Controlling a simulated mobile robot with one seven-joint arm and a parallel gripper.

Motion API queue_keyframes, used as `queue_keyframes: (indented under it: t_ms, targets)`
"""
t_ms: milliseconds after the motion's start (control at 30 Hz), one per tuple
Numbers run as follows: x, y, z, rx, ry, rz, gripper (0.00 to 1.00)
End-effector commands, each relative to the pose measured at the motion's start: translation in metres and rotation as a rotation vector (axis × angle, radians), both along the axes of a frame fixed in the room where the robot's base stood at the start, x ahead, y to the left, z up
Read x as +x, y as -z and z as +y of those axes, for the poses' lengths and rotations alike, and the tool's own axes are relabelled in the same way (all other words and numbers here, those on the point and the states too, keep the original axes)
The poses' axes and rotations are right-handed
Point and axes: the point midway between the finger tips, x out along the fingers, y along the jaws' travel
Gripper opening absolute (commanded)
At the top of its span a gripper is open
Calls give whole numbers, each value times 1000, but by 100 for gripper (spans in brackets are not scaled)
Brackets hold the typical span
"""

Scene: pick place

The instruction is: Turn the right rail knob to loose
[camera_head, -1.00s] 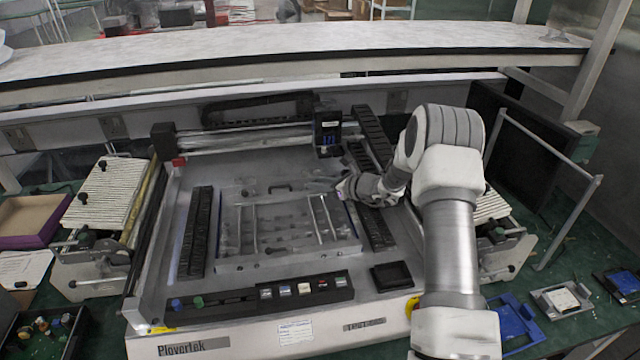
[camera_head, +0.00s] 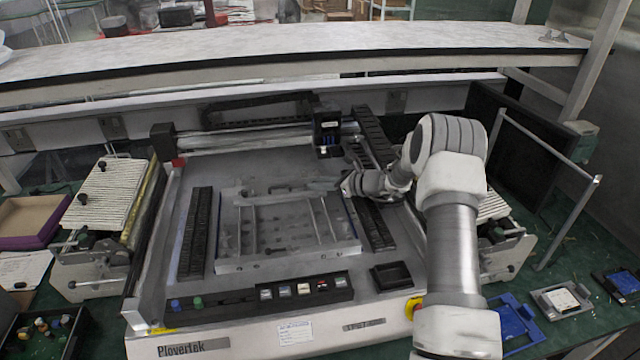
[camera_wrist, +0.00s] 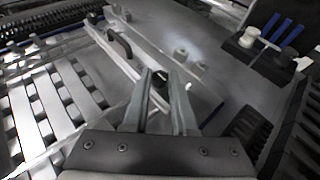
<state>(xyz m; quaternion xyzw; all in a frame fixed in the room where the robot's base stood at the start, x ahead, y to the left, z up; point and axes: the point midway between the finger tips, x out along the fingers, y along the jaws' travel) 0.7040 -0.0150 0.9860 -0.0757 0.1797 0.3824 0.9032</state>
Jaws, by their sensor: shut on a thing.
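The right rail knob (camera_wrist: 160,80) is a small dark knob at the right end of a clear-edged cross rail, seen in the wrist view. My gripper (camera_wrist: 164,76) has its two grey fingers on either side of this knob and is shut on it. In the head view my gripper (camera_head: 346,186) reaches in from the right to the back right corner of the frame fixture (camera_head: 290,232). The knob is hidden by the fingers there, and its turn angle cannot be told.
A black handle (camera_wrist: 118,45) stands on the rail beside the fingers. A black block with blue-handled tools (camera_wrist: 268,45) stands at the wrist view's upper right. A dark print head (camera_head: 327,130) is just behind my gripper. A ribbed black strip (camera_head: 372,222) lies right of the fixture.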

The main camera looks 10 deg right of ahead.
Motion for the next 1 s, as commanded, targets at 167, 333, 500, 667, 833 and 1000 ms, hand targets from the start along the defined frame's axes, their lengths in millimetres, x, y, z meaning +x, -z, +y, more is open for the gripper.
queue_keyframes:
  t_ms: [167,333,500,667,833,1000]
  targets:
    - [0,-1,0,-1,0,-1,45]
    - [0,0,0,-1,1,-1,56]
    - [0,0,-1,-1,1,-1,56]
    - [-8,-5,-9,-2,2,-1,56]
    - [-29,-18,-33,-3,4,-1,56]
    - [-57,-35,-61,-2,4,-2,56]
